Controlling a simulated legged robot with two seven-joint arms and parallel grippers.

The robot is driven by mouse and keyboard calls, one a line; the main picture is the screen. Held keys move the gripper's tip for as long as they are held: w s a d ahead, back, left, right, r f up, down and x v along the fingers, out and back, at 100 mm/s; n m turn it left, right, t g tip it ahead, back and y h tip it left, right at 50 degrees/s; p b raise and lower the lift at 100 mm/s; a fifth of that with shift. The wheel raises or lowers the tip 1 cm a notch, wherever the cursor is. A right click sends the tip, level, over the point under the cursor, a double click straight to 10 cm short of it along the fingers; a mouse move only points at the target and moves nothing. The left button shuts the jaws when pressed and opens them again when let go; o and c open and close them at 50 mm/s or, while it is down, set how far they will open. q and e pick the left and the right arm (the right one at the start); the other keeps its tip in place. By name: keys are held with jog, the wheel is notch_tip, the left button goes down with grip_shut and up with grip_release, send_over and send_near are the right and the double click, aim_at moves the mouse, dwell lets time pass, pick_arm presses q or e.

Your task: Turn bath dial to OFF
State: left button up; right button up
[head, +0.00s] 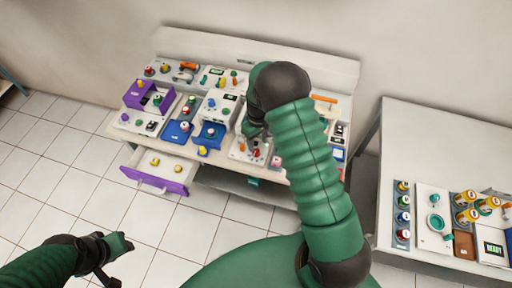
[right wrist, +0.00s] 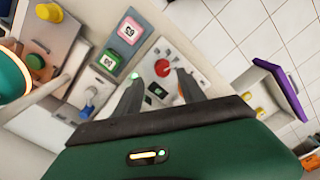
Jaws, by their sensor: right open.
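A white panel (right wrist: 205,85) in the right wrist view carries a round red knob (right wrist: 162,68) and a small dark display (right wrist: 156,90). I cannot read a bath label or an OFF mark, so I cannot tell for sure that this knob is the bath dial. My right gripper (right wrist: 157,77) is open, its two fingers on either side of the red knob's area; contact is not clear. In the head view the right gripper (head: 257,135) is over the middle front of the bench, partly hidden by my arm. My left gripper (head: 112,252) is over the floor, away from the bench.
The bench (head: 118,123) holds several coloured knobs and boxes. A purple-fronted drawer (head: 155,181) stands open at the front left. In the right wrist view, a pink-faced block (right wrist: 129,31) and a green-faced block (right wrist: 109,60) sit beside the panel. A second table (head: 440,140) stands at right.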

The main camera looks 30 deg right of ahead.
aim_at(257, 150)
notch_tip(257, 150, down, 5)
jog(key=shift+d, duration=0.1)
jog(key=shift+w+a+f, duration=0.1)
jog(key=shift+a+f, duration=0.1)
jog(key=shift+a, duration=0.25)
jog(key=shift+a+r, duration=0.1)
jog(key=shift+a, duration=0.1)
jog(key=shift+c, duration=1.1)
jog(key=shift+d, duration=0.45)
jog(key=c, duration=0.7)
pick_arm(q)
jog(key=shift+s+r, duration=0.1)
jog(key=shift+r, duration=0.3)
pick_arm(e)
grip_shut()
